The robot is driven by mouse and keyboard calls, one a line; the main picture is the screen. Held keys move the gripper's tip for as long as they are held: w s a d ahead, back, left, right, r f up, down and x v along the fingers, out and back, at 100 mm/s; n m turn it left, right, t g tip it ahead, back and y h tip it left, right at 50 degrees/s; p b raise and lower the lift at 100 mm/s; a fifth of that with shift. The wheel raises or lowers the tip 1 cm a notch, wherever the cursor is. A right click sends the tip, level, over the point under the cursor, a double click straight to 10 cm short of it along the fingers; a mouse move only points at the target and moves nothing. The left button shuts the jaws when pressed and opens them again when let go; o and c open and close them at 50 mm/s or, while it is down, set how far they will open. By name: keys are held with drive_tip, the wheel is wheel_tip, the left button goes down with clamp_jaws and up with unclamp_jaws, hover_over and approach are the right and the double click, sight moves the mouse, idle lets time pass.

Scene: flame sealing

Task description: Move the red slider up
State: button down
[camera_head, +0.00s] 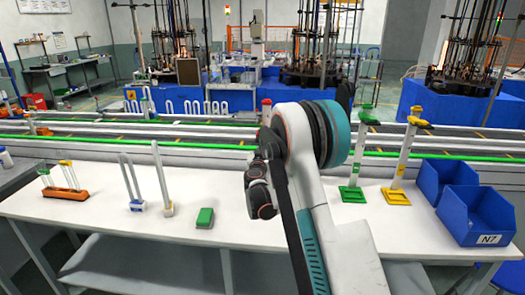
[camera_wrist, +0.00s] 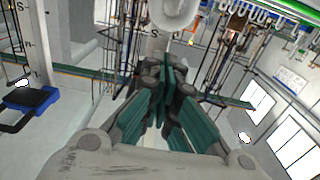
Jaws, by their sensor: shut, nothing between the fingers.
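A red piece (camera_head: 267,104) shows just above and left of my arm in the head view. It looks like the top of the red slider's stand; the rest is hidden behind my arm. The green slider stand (camera_head: 353,190) and the yellow slider stand (camera_head: 398,193) stand upright to the right of my arm. My gripper (camera_wrist: 169,78) is shut and empty in the wrist view. It is hidden behind my arm in the head view. I cannot make out the red slider in the wrist view.
On the white table (camera_head: 100,205) are an orange rack (camera_head: 65,193) with tubes, a green block (camera_head: 205,217) and upright glass tubes (camera_head: 163,180). Blue bins (camera_head: 478,215) stand at the right. A conveyor with green rails (camera_head: 120,140) runs behind the table.

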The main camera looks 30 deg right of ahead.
drive_tip(key=shift+r+p, duration=2.25)
drive_tip(key=shift+r, duration=2.35)
drive_tip(key=shift+f, duration=0.15)
drive_tip(key=shift+f+b, duration=0.65)
drive_tip(key=shift+b, duration=0.1)
drive_tip(key=shift+s+a, duration=0.1)
drive_tip(key=b+v, duration=0.1)
drive_tip(key=v, duration=0.8)
drive_tip(key=shift+s+a, duration=0.2)
drive_tip(key=shift+s, duration=0.15)
